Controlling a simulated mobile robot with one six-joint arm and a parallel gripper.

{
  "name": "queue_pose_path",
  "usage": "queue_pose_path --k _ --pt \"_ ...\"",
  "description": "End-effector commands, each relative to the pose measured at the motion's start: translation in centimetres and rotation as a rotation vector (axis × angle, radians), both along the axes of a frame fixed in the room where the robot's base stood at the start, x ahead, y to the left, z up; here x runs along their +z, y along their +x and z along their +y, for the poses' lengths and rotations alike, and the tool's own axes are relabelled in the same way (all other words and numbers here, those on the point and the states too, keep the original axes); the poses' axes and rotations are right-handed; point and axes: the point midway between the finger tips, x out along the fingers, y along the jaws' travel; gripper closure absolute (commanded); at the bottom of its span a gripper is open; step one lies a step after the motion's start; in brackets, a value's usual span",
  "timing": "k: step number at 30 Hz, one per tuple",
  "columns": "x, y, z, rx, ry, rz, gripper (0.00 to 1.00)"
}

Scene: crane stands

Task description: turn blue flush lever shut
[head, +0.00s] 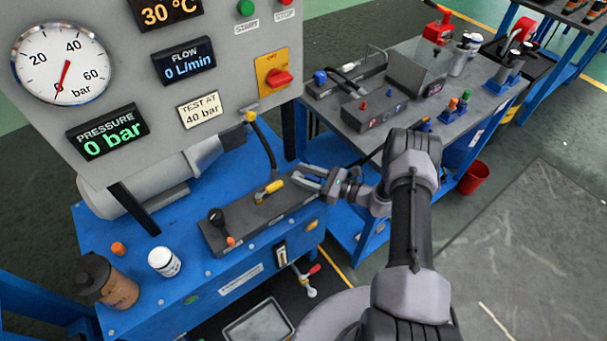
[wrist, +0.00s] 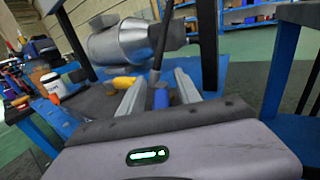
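The blue flush lever shows in the wrist view (wrist: 161,98) as a short blue handle between the two grey fingers of my gripper (wrist: 159,92). A gap shows on each side of it, so the fingers look open around the lever and not closed on it. In the head view my gripper (head: 304,177) is at the right end of the dark valve block (head: 253,218) on the blue bench. There the fingers mostly hide the lever, and its exact angle is hard to tell.
The grey gauge panel (head: 225,75) rises at the back left. A second bench (head: 370,140) stands to the right.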

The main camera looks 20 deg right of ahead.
Motion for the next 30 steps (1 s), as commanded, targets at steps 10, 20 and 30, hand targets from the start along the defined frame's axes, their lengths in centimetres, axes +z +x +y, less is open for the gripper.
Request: queue_pose_path --k 10,20,30 --pt "0.2 -1.2 -1.5 -0.004 0.001 0.001 0.6" --pt "0.2 -6.3 -7.4 -0.004 0.0 0.0 0.6" --pt "0.0 -7.9 -9.1 0.0 0.0 0.0 0.6"
